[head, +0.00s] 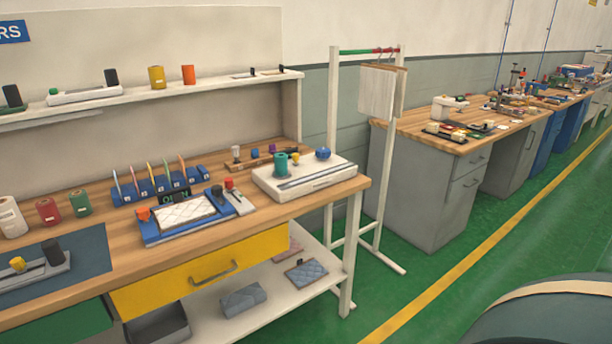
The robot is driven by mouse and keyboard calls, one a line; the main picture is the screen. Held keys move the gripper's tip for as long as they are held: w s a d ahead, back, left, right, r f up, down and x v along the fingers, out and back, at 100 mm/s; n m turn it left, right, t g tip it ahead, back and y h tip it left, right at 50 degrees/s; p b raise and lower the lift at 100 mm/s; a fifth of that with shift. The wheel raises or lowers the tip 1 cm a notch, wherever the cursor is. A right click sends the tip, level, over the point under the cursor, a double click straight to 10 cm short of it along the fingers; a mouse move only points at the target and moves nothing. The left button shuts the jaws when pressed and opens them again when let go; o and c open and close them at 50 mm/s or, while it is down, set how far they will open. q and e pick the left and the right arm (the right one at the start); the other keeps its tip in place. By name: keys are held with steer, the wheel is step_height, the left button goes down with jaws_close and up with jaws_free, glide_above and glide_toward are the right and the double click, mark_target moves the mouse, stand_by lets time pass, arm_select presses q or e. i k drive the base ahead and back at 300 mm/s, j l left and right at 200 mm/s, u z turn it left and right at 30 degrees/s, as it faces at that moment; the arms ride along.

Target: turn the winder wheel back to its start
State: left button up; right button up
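No part is clearly recognisable as the winder wheel. A white box-shaped device (304,182) stands at the right end of the wooden workbench (120,222). Left of the device, a small white quilted pad (186,212) lies on a blue tray (152,238). Neither of my grippers is in view.
A yellow drawer (200,276) is under the bench top. Coloured spools (79,203) stand at the left. A white hanging rack (334,130) stands right of the bench. Green floor (480,205) is clear along the yellow line.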

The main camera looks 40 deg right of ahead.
mark_target(323, 153)
steer(key=z, duration=1.25)
steer(key=i+l+z, duration=0.1)
steer(key=i, duration=0.3)
